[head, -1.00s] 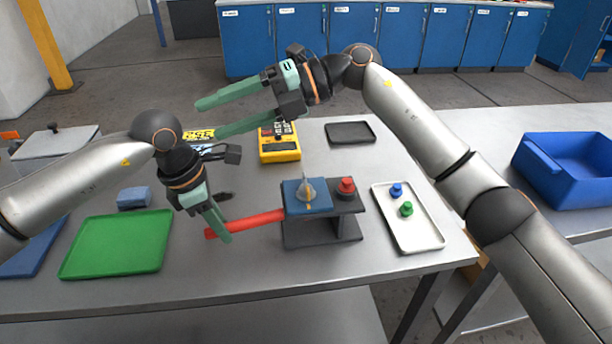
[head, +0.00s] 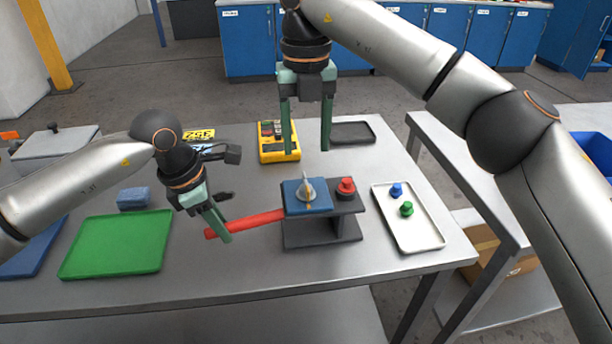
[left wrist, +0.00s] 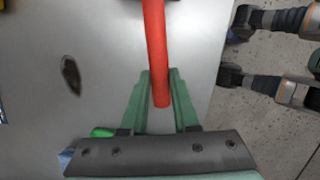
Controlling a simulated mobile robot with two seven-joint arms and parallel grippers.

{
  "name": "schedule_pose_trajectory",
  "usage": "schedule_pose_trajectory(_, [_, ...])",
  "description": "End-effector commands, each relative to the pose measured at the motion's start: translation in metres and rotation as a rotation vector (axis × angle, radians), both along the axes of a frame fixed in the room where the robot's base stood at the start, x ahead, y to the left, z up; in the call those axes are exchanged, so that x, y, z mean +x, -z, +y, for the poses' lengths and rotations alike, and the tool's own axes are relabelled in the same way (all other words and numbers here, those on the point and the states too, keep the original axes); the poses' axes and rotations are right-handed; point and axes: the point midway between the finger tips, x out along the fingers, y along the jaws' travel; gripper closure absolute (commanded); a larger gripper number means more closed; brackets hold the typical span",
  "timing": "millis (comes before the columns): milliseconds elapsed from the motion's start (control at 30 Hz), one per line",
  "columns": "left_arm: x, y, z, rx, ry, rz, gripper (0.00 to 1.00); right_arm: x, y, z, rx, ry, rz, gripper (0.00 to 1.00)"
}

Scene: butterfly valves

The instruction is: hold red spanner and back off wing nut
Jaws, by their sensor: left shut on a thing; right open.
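The red spanner (head: 252,221) runs from my left gripper to the blue block (head: 294,205) on a dark stand (head: 322,230). My left gripper (head: 222,229) is shut on the spanner near its free end. In the left wrist view the spanner (left wrist: 155,50) passes between the green fingers (left wrist: 160,95). The wing nut (head: 306,190), greyish with a yellowish upright part, sits on top of the blue block; its details are too small to tell. My right gripper (head: 306,145) is open and empty, fingers pointing down, above and behind the wing nut. The spanner's far end is hidden at the block.
A red knob (head: 346,186) stands on the stand's right side. A white tray (head: 419,232) holds a blue and a green knob. A yellow device (head: 270,150) and a dark tray (head: 366,132) lie behind. A green tray (head: 115,245) and blue sponge (head: 133,198) lie left.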

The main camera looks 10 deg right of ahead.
Motion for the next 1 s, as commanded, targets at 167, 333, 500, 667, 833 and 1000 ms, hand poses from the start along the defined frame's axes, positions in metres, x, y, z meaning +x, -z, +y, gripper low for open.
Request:
schedule_pose_trajectory(167, [0.000, 0.000, 0.000, -0.001, 0.000, 0.000, 1.00, -0.001, 0.039, -0.001, 0.001, -0.002, 0.004, 0.39])
schedule_pose_trajectory(333, [0.000, 0.000, 0.000, -0.001, 0.000, 0.000, 1.00, 0.000, 0.066, 0.000, 0.003, -0.001, 0.002, 0.39])
schedule_pose_trajectory(500, [0.000, 0.000, 0.000, 0.000, 0.000, 0.000, 1.00, 0.000, 0.081, 0.000, 0.003, -0.001, 0.000, 0.39])
schedule_pose_trajectory(667, [0.000, 0.000, 0.000, 0.000, 0.000, -0.001, 1.00, 0.000, 0.085, 0.000, 0.003, -0.001, -0.001, 0.39])
schedule_pose_trajectory(833, [0.000, 0.000, 0.000, 0.000, 0.000, -0.001, 1.00, 0.000, 0.084, 0.000, 0.003, -0.001, 0.000, 0.39])
schedule_pose_trajectory(1000, [0.000, 0.000, 0.000, 0.000, 0.000, -0.001, 1.00, 0.000, 0.084, 0.000, 0.003, -0.001, 0.000, 0.57])
